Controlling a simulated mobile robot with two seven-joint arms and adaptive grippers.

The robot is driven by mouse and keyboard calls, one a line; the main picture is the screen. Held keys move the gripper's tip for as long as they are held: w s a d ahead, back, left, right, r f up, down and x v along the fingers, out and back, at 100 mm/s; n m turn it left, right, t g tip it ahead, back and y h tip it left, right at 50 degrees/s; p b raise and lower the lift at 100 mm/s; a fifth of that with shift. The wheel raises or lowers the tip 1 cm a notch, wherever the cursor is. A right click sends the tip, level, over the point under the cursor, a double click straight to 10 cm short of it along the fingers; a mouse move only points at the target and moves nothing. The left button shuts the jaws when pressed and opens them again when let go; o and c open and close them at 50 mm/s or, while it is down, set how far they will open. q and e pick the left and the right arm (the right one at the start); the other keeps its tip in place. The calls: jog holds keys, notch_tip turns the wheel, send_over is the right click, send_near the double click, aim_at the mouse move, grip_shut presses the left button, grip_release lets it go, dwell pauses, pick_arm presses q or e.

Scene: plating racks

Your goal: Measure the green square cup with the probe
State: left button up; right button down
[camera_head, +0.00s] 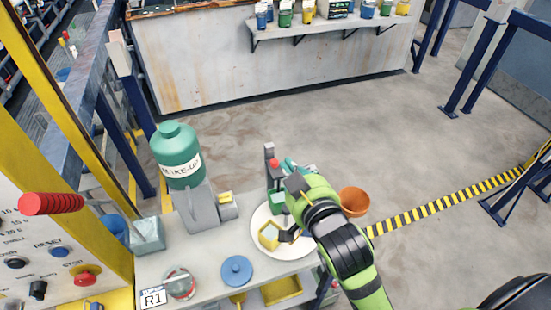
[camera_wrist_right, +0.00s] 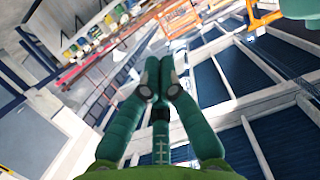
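A dark green square cup (camera_head: 277,201) stands on the back left part of a round white plate (camera_head: 306,250), partly hidden by my right arm. A yellow square cup (camera_head: 268,236) stands on the plate's front left. A grey upright post with a red part (camera_head: 269,152) rises behind the green cup; I cannot tell whether it is the probe. My right gripper (camera_head: 290,165) is behind and above the plate, close to the post. In the right wrist view its teal fingers (camera_wrist_right: 161,76) are together, with nothing visible between them. My left gripper is out of view.
A grey device (camera_head: 200,212) stands left of the plate. A green make-up bottle (camera_head: 175,155) is behind it. A blue lid (camera_head: 236,270) and a red-rimmed can (camera_head: 180,283) sit at the front. An orange bowl (camera_head: 355,201) is right of my arm. A control panel (camera_head: 50,250) borders the left.

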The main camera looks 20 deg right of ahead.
jog(key=p, duration=0.2)
send_over(276, 173)
notch_tip(276, 173, down, 2)
jog(key=shift+w+f, duration=0.1)
jog(key=shift+w, duration=0.05)
notch_tip(276, 173, down, 3)
jog(key=shift+r+p, duration=0.1)
jog(key=shift+p, duration=0.35)
jog(key=shift+s+f, duration=0.25)
jog(key=shift+f, duration=0.45)
